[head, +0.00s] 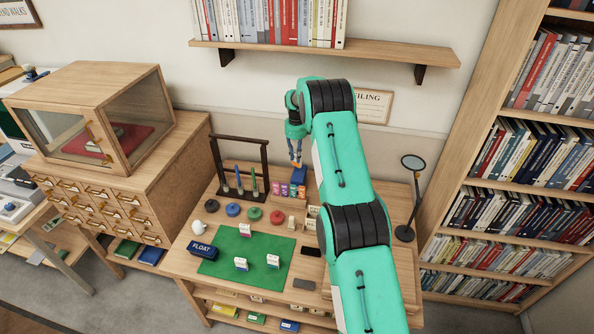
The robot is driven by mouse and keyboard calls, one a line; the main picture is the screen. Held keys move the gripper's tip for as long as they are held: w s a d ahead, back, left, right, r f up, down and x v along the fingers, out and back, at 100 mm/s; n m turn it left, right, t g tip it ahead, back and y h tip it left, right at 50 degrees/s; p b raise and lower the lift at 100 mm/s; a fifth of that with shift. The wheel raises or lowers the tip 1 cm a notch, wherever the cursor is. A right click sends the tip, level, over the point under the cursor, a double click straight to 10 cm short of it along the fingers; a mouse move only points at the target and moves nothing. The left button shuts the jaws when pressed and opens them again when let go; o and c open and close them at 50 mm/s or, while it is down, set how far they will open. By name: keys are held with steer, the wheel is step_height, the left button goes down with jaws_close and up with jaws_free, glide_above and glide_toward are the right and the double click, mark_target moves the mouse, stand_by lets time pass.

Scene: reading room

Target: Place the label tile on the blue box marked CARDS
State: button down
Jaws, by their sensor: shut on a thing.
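My gripper (297,160) points down at the back of the table, in front of the wall. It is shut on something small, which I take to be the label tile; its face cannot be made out. A blue box (300,175) stands just below the fingertips. Its marking is too small to read, and I cannot tell whether the held piece touches it.
A green mat (222,268) holds several small white pieces. A blue block marked FLOAT (202,251) lies at its left edge. A dark rack (240,144) with upright rods stands left of my gripper, coloured blocks (288,190) in front. A magnifier (413,163) stands right.

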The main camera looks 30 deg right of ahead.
steer(key=shift+f, duration=1.95)
steer(key=shift+f, duration=1.9)
steer(key=shift+f, duration=0.1)
steer(key=c, duration=1.6)
jaws_free()
step_height(320, 180, up, 12)
steer(key=shift+r, duration=0.1)
